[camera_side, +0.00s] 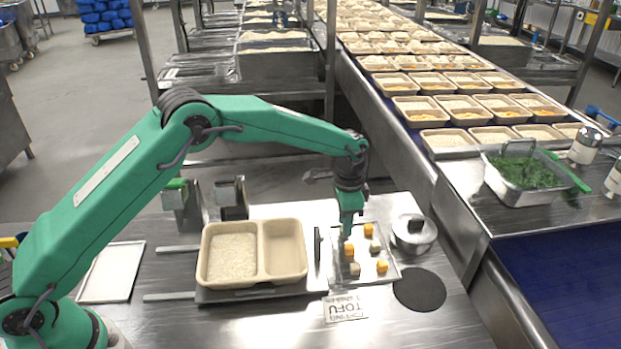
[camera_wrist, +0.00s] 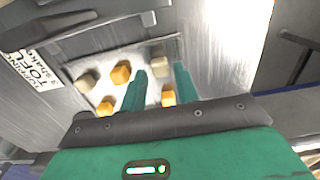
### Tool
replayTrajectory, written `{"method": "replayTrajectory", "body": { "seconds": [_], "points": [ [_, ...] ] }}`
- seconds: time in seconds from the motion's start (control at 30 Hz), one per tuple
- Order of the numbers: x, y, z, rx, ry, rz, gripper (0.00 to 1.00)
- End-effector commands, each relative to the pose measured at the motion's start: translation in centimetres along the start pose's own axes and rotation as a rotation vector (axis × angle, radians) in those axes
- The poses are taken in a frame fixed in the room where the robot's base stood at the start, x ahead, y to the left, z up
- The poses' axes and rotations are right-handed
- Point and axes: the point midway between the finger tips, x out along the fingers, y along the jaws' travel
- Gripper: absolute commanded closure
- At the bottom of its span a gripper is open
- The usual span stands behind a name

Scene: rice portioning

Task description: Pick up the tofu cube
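A pale tofu cube (camera_wrist: 160,67) shows in the wrist view in the gap between the two teal fingertips of my gripper (camera_wrist: 160,75). The fingers are apart, and I cannot tell whether they touch the cube. In the side view my gripper (camera_side: 346,233) points down over the back left of the clear tray (camera_side: 392,277), and it seems to hide that cube. Another pale cube (camera_side: 354,269) sits at the tray's front, and one (camera_side: 375,246) near its middle. Orange cubes stand among them, including one (camera_side: 348,249) just in front of my gripper.
A two-compartment tan tray (camera_side: 253,281) with rice in its left side stands left of the clear tray. A tofu label (camera_side: 346,308) lies in front.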

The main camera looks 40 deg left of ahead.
Motion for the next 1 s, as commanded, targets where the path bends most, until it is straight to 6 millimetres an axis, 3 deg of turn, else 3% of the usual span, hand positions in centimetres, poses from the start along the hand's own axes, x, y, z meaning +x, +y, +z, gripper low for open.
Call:
{"method": "replayTrajectory", "body": {
  "seconds": [0.2, 0.67, 0.7, 0.87, 1.0],
  "points": [
    [1.5, 0.02, 0.02, 0.0, 0.0, 0.0, 0.69],
    [1.48, 0.0, 0.0, 0.0, 0.001, -0.001, 0.69],
    [1.48, 0.0, 0.0, 0.0, 0.001, -0.001, 0.71],
    [1.48, 0.0, 0.0, 0.0, 0.001, -0.001, 1.0],
    [1.47, 0.0, 0.0, 0.0, 0.001, -0.001, 1.0]
  ]
}}
